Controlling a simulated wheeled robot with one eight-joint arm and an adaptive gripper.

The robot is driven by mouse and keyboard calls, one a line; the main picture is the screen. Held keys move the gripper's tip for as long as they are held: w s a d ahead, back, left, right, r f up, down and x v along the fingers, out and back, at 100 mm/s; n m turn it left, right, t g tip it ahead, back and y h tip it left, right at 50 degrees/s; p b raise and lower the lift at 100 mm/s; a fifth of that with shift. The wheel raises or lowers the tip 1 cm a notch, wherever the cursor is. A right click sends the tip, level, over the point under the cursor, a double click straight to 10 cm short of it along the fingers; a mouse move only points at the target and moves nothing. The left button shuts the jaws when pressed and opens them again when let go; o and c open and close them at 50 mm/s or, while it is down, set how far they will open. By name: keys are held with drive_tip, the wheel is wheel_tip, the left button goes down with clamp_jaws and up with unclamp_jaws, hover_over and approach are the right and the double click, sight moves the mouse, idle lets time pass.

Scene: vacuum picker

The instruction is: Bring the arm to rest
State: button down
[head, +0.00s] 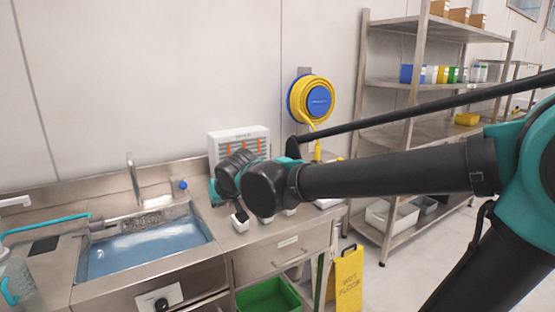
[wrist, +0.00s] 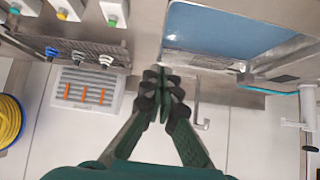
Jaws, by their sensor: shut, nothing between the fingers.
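My arm (head: 390,172) reaches in from the right in the head view and ends above the counter between the sink and the white vented unit. My gripper (wrist: 163,84) shows in the wrist view with its dark green fingers together and nothing between them. In the head view its fingertips are hard to make out behind my wrist. The wrist view has the counter at the top and the wall below. The fingers appear in front of the counter's back edge there, apart from the things on it as far as I can tell.
The water-filled sink (head: 145,249) is left of my wrist. The white vented unit (wrist: 88,92) and small holders with coloured tops (wrist: 112,12) are close by. A yellow hose reel (head: 312,98), shelving (head: 388,150) and a wet-floor sign (head: 348,280) stand right.

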drive_tip(key=d+f+m+h, duration=0.1)
drive_tip(key=d+f, duration=0.3)
drive_tip(key=d, duration=0.3)
drive_tip(key=d+f+m+g+h, duration=0.1)
drive_tip(key=d+f, duration=0.3)
drive_tip(key=d, duration=0.3)
drive_tip(key=d+f+m+h, duration=0.1)
drive_tip(key=d+f, duration=0.3)
drive_tip(key=d, duration=0.3)
drive_tip(key=s+d+f+m+g, duration=0.1)
drive_tip(key=s+d+f, duration=0.4)
drive_tip(key=s+d, duration=0.1)
drive_tip(key=s+d+f+m+g+h, duration=0.1)
drive_tip(key=s+d+f+g, duration=0.1)
drive_tip(key=s+d+f, duration=0.4)
drive_tip(key=d, duration=0.3)
drive_tip(key=shift+m+h, duration=0.3)
drive_tip(key=shift+w+r, duration=0.1)
